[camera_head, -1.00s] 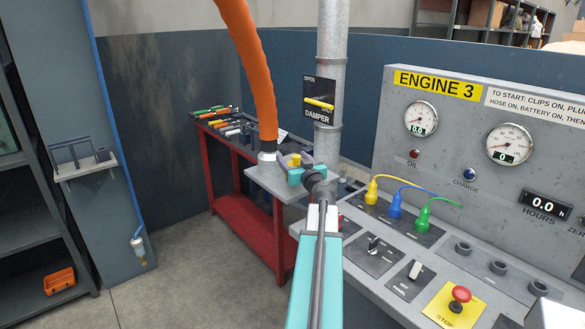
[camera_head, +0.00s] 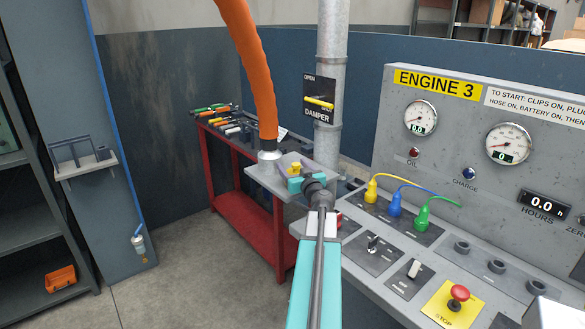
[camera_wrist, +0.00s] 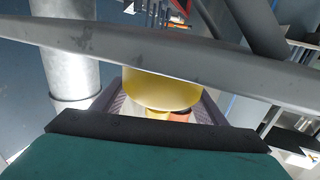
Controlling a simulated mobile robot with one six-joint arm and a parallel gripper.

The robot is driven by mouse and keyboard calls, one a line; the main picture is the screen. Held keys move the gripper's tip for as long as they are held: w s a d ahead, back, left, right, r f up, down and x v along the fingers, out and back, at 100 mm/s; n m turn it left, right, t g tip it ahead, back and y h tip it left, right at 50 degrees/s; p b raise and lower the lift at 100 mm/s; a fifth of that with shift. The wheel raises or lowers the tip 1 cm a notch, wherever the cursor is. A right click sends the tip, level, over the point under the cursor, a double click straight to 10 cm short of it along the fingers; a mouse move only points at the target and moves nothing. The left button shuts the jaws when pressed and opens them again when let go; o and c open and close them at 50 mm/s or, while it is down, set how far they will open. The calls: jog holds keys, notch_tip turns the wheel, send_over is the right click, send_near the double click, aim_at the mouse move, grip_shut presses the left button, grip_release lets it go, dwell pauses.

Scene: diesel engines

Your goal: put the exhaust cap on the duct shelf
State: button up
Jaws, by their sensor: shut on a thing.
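The exhaust cap, a yellow knobbed piece (camera_head: 295,168), is in my gripper (camera_head: 294,176) at the grey duct shelf (camera_head: 262,176). In the wrist view the yellow cap (camera_wrist: 160,92) sits between the dark fingers of my gripper (camera_wrist: 165,105), which are shut on it. A grey bar crosses the top of the cap there and hides part of it. In the head view the cap is over the right part of the shelf. I cannot tell whether its underside touches the shelf.
The orange hose (camera_head: 255,80) ends on the shelf, left of the cap. The grey duct (camera_head: 328,150) with the damper sign (camera_head: 319,99) rises behind. The engine console (camera_head: 440,200) with colored clips stands to the right. A red bench (camera_head: 243,225) holds tools behind.

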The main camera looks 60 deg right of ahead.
aim_at(298, 172)
jog(key=o, duration=1.1)
jog(key=shift+c, duration=0.2)
jog(key=shift+r+p, duration=0.15)
jog(key=shift+p, duration=0.15)
jog(key=shift+s+a, duration=0.35)
jog(key=shift+s, duration=0.1)
jog(key=b+v, duration=0.3)
jog(key=v, duration=0.5)
jog(key=shift+s+b, duration=0.1)
jog(key=shift+b, duration=0.9)
jog(key=b+v, duration=0.2)
jog(key=b, duration=0.5)
jog(key=shift+s+a+b, duration=0.1)
jog(key=shift+b, duration=0.25)
jog(key=shift+s+a+b, duration=0.15)
jog(key=shift+b, duration=0.35)
